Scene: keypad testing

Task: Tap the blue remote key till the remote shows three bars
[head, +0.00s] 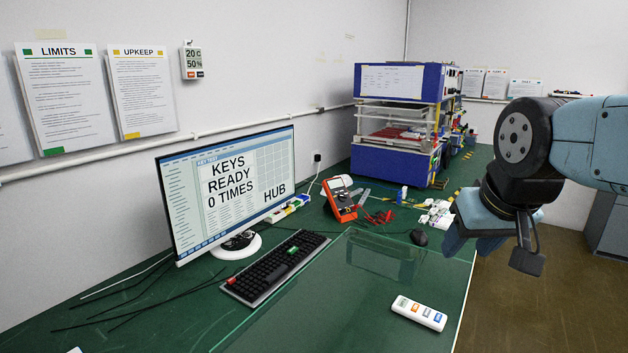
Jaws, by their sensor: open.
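A white remote (419,313) lies on the green bench mat near the front edge. It has a row of small coloured keys, with blue toward its right end. They are too small to tell exactly, and I cannot make out any bars on it. My gripper (490,250) is open and empty at the right, raised up and apart from the remote, which is below and left of it.
A dark keyboard (275,267) lies before the monitor. A blue-framed rack (397,163) stands at the back. A clear sheet (345,300) lies around the remote.

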